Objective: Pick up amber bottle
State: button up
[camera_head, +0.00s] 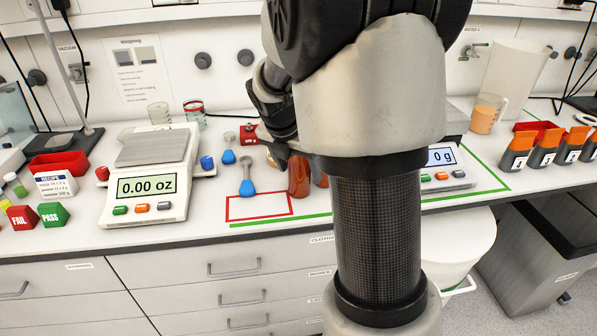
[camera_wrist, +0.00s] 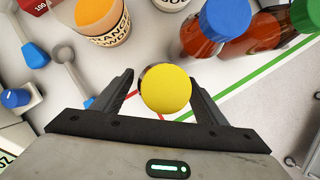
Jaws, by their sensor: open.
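In the wrist view, my gripper (camera_wrist: 160,78) is open, with one finger on each side of a round yellow cap (camera_wrist: 166,88) seen from above. Little of the body under that cap shows. Two red-amber bottles, one with a blue cap (camera_wrist: 226,18) and one with a green cap (camera_wrist: 308,14), stand at the upper right, outside the fingers. In the head view, an amber bottle (camera_head: 299,178) stands on the bench just left of my arm, partly hidden by it. Its cap is hidden there, so I cannot tell which wrist-view bottle it is.
A scale (camera_head: 152,182) reading 0.00 oz stands left, and another (camera_head: 441,168) reading 0 g stands right. Blue scoops (camera_head: 247,188) lie left of the bottle. An orange-topped container (camera_wrist: 98,18) is near the gripper. A red-outlined rectangle (camera_head: 258,218) on the bench is mostly clear.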

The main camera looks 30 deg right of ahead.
jog(key=shift+d+f, duration=0.15)
jog(key=shift+f, duration=0.25)
jog(key=shift+w+r, duration=0.1)
jog(key=c, duration=1.3)
